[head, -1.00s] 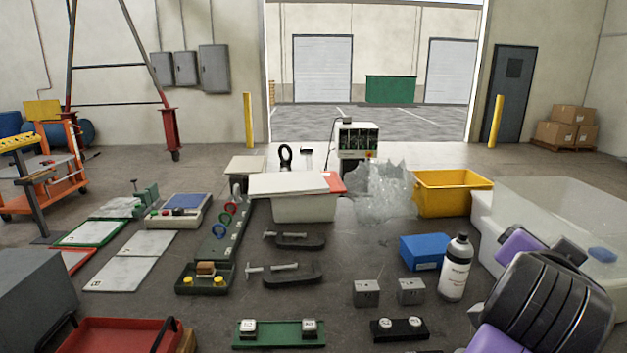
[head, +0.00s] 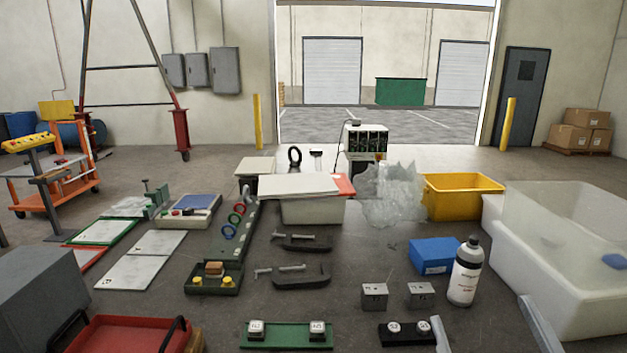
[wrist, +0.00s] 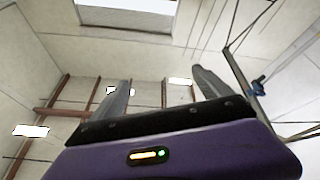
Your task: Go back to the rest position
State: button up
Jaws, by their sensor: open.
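My gripper (wrist: 165,92) shows in the wrist view with its two grey fingers spread wide apart and nothing between them. Beyond the fingers are only the pale ceiling and walls, so it points upward, away from the work area. In the head view, two grey finger-like tips (head: 540,325) show at the lower right edge; the rest of the arm is out of that view. The green base (head: 288,337) holds two silver blocks at the bottom middle. The black base (head: 400,334) beside it also holds two light pieces, partly overlapped by a grey tip.
Two grey metal blocks (head: 374,296) and a white bottle (head: 465,272) stand near a blue box (head: 434,255). A large white tub (head: 600,290) fills the right side. Clamps (head: 300,281) lie mid-floor. A red tray (head: 125,338) is at the lower left.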

jog(key=s+f+m+g, duration=0.2)
jog(key=s+f+g, duration=0.2)
jog(key=s+f, duration=0.7)
jog(key=s+f+m+g+h, duration=0.1)
jog(key=s+f+m+g, duration=0.2)
jog(key=s+f, duration=0.8)
jog(key=s+g, duration=0.1)
jog(key=s, duration=0.5)
jog(key=shift+s+a+h, duration=0.3)
jog(key=shift+s+a, duration=0.1)
jog(key=shift+c, duration=0.4)
